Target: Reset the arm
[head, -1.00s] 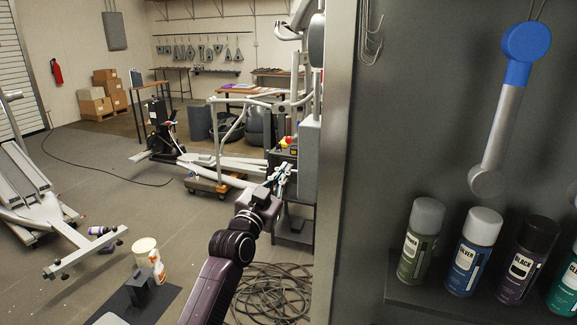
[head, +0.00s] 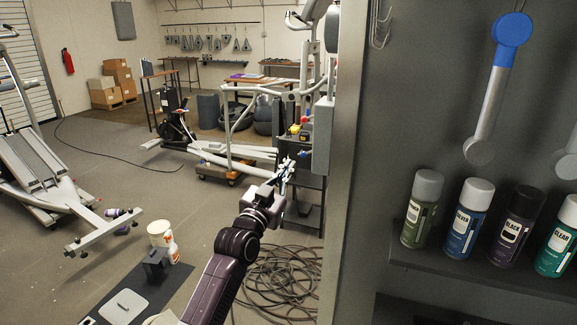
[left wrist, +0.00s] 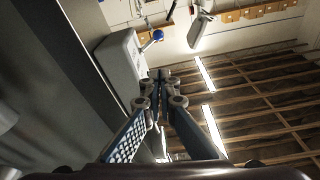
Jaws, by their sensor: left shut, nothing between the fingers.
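My left arm rises from the bottom of the head view, and its gripper (head: 286,172) points up and away at mid-height, in front of the elliptical machine's area. In the left wrist view the two fingers (left wrist: 159,78) meet at their tips with nothing between them, so it is shut and empty. Behind them that view shows a ceiling with beams and light strips. My right gripper is in neither view.
A dark cabinet panel fills the right, with spray cans (head: 466,218) on a shelf and a blue-and-grey crank arm (head: 497,85) hanging. A coiled cable (head: 280,285) lies on the floor below my arm. Open floor lies at left centre.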

